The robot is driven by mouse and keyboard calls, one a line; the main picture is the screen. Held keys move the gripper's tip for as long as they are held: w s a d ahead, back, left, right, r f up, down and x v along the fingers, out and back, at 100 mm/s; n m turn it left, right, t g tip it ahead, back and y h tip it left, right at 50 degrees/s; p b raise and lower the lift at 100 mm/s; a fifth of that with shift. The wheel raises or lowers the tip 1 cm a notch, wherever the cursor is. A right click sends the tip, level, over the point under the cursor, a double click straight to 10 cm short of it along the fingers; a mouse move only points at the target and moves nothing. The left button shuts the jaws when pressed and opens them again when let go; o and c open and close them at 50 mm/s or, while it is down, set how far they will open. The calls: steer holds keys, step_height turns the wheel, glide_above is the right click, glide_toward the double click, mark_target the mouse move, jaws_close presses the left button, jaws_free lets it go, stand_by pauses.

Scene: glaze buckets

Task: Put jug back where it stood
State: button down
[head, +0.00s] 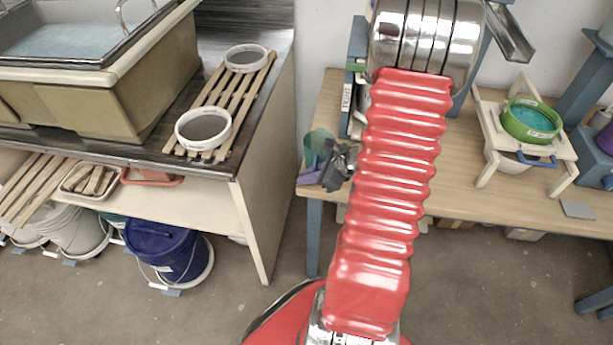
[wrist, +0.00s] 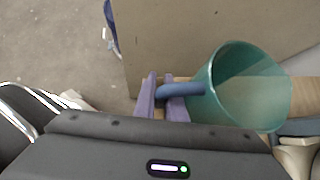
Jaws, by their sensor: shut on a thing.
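The jug (wrist: 245,88) is a translucent green vessel with a blue handle (wrist: 182,90). In the wrist view, the two purple fingers of my gripper (wrist: 163,98) are shut on that handle, with the jug's body to the right of them. In the head view, the jug (head: 319,143) shows at the left end of the wooden table, beside my dark gripper (head: 322,172). My red arm hides part of the table there. I cannot tell whether the jug's base touches the table.
The wooden table (head: 465,200) carries a white stand (head: 490,120) with a green bowl (head: 532,122) on the right. A sink counter (head: 150,140) stands left across a floor gap, with a slatted rack holding two white-rimmed sieves (head: 203,128). A blue bucket (head: 165,250) is below.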

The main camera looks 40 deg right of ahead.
steer(key=c, duration=1.8)
jaws_free()
steer(key=v, duration=1.2)
steer(key=shift+s+r, duration=0.1)
steer(key=shift+a, duration=0.1)
steer(key=w+a+r+n+g, duration=0.2)
steer(key=a+r+n, duration=0.2)
steer(key=a+n, duration=0.35)
steer(key=w+a+r+n+g, duration=0.1)
steer(key=a+r+n+g, duration=0.1)
steer(key=a+r+n, duration=0.5)
steer(key=shift+s+a+r+n+t+h, duration=0.2)
steer(key=shift+s+a+r+n+h, duration=0.65)
steer(key=shift+a+n, duration=1.75)
steer(key=shift+s+a+r+n+t+h, duration=0.25)
steer(key=shift+s+a+r+n, duration=1.05)
steer(key=shift+a+n, duration=1.25)
steer(key=shift+s+a+r+n+t+h, duration=0.15)
steer(key=shift+s+a+r+n+h, duration=0.5)
steer(key=shift+a+r+n, duration=1.35)
